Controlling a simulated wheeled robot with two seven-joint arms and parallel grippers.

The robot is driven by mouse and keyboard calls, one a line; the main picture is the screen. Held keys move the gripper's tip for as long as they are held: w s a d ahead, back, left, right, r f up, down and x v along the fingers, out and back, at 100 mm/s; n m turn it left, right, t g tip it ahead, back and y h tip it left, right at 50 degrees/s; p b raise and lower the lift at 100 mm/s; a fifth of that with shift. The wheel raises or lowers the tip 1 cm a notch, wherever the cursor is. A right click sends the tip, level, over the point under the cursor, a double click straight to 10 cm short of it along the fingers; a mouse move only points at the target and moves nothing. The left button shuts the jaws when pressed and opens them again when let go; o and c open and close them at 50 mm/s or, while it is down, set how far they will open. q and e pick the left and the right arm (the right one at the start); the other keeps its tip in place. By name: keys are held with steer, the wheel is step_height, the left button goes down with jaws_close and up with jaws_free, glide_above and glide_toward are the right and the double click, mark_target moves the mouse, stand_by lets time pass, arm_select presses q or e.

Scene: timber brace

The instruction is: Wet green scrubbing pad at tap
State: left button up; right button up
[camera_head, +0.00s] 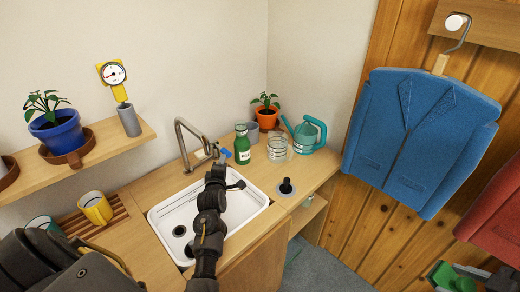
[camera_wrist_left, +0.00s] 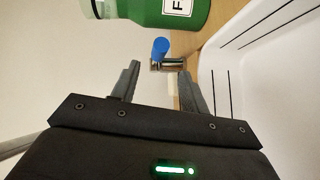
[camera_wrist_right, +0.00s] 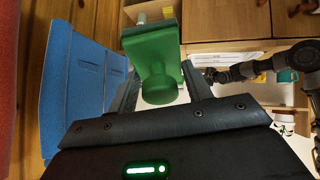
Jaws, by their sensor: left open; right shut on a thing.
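The metal tap (camera_head: 183,138) stands at the back of the white sink (camera_head: 262,197). Its blue-tipped lever (camera_head: 226,153) is at its right. In the left wrist view the blue lever tip (camera_wrist_left: 160,48) shows between and just beyond the fingertips of my left gripper (camera_wrist_left: 159,72), which is open; I cannot tell whether they touch. The green scrubbing pad (camera_wrist_right: 152,48), with a rounded knob, is held between the fingers of my right gripper (camera_wrist_right: 158,85). In the head view the pad (camera_head: 447,277) is at the lower right, far from the tap.
A green bottle (camera_head: 242,148) stands close beside the lever. A glass (camera_head: 277,149), a teal watering can (camera_head: 306,136) and a potted plant (camera_head: 267,116) are behind it. A black plunger-like object (camera_head: 286,187) is right of the sink. A blue jacket (camera_head: 418,135) hangs at right.

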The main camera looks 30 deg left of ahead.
mark_target(222, 150)
arm_select(q)
steer(key=x, duration=1.1)
steer(key=shift+w+a, duration=0.1)
steer(key=shift+w, duration=0.25)
steer(key=shift+c, duration=0.2)
jaws_close()
